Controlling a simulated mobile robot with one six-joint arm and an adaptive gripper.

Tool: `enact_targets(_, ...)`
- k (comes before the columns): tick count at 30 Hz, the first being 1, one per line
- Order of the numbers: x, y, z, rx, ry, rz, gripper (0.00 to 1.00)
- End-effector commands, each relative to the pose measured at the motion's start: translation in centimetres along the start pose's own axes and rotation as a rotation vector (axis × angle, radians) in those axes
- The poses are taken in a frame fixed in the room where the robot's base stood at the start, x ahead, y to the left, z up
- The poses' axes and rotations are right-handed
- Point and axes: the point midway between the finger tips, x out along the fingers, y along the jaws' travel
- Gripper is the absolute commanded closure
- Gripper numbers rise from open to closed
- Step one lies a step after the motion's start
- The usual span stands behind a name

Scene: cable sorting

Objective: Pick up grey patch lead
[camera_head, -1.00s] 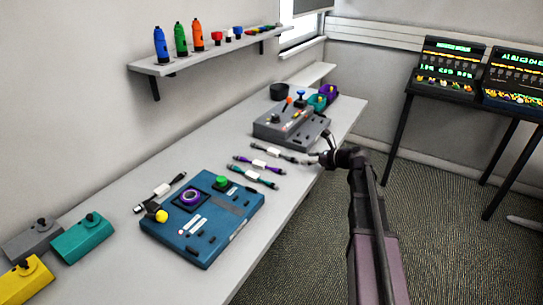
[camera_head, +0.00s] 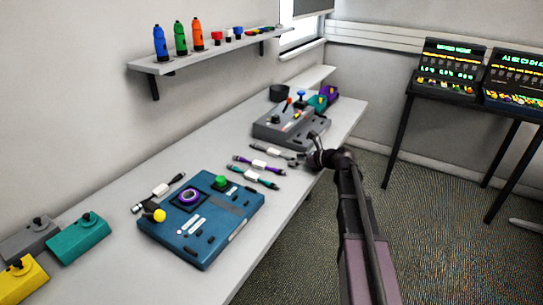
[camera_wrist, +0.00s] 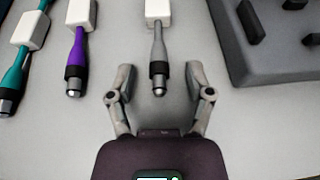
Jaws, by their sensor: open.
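The grey patch lead (camera_head: 275,150) lies on the bench, farthest back of three leads in a row before the grey panel. In the wrist view the grey patch lead (camera_wrist: 158,50) points down the picture, with a white label block and a dark and metal plug end. My gripper (camera_wrist: 160,82) is open, with one finger on either side of the plug end and nothing held. I cannot tell how far above the bench the fingers are. In the head view my gripper (camera_head: 306,160) is at the bench's front edge, by the lead's near end.
A purple lead (camera_wrist: 77,50) and a teal lead (camera_wrist: 20,60) lie to the left. The grey panel (camera_wrist: 235,65) stands close on the right. A blue panel (camera_head: 215,235) and a black lead (camera_head: 165,187) are nearer on the bench. Bare bench lies between the leads.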

Motion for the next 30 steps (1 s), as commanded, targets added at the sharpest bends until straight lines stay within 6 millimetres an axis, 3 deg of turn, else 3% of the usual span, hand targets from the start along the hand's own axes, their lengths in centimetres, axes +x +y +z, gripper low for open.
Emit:
enact_targets(19,0.43,0.01,0.02,0.000,0.000,0.000,0.33)
enact_targets(26,0.43,0.01,0.02,0.000,0.000,0.000,1.00)
enact_targets(30,0.44,0.01,0.03,0.000,0.000,0.000,1.00)
